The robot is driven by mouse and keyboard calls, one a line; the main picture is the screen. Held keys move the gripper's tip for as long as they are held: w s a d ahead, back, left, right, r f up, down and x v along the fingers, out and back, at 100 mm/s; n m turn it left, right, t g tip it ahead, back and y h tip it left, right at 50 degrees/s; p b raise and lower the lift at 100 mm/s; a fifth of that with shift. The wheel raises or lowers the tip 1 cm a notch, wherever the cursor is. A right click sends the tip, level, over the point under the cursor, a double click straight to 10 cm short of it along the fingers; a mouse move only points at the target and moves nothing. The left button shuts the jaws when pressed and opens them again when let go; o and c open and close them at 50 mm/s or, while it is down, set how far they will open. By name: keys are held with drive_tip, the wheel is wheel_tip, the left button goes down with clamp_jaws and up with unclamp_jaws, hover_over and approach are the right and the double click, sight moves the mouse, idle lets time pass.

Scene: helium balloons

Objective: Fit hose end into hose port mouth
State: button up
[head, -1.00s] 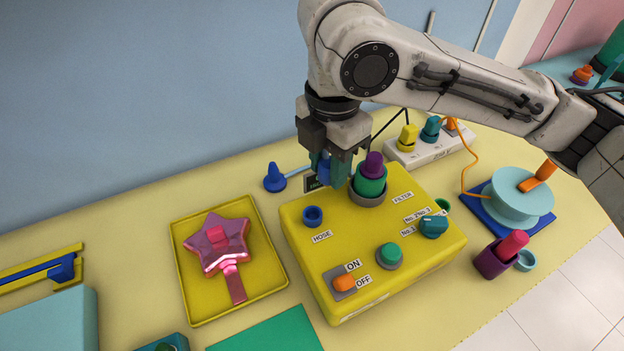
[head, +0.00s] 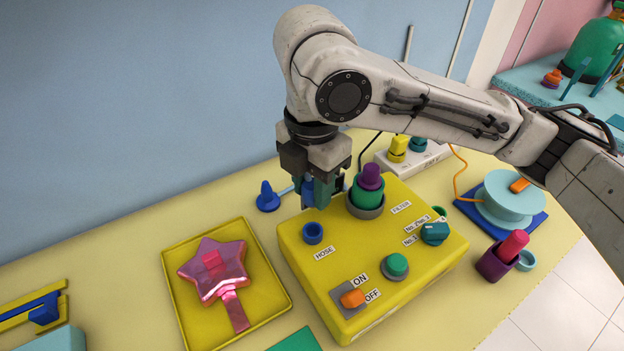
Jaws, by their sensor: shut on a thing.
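The yellow box (head: 385,275) carries a short blue ring, the hose port mouth (head: 312,233), beside the HOSE label. Its opening faces up and looks empty. My gripper (head: 311,192) points down behind the port mouth, close to the box's back left edge. It is shut on the blue hose end (head: 307,195), which is mostly covered by the teal fingers. The hose end is apart from the port mouth in the picture; its exact height is hard to tell. A light blue hose (head: 287,189) runs from the gripper toward a blue cone-shaped piece (head: 267,199) on the table.
A green and purple filter stack (head: 367,190) stands on the box just right of my gripper. A green button (head: 396,266), teal knob (head: 435,232) and orange switch (head: 354,298) are on top. A yellow tray (head: 266,300) with a pink star balloon (head: 217,270) lies left.

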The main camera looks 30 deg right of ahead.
drive_tip(key=shift+f+b, duration=1.55)
drive_tip(key=shift+f, duration=1.25)
drive_tip(key=shift+f+b, duration=0.75)
drive_tip(key=shift+f, duration=0.65)
drive_tip(key=o, duration=1.1)
drive_tip(key=shift+o, duration=0.2)
drive_tip(key=shift+r, duration=0.1)
wheel_tip(320, 180, up, 8)
drive_tip(key=p, duration=0.7)
drive_tip(key=shift+p, duration=0.3)
drive_tip(key=shift+s, duration=0.1)
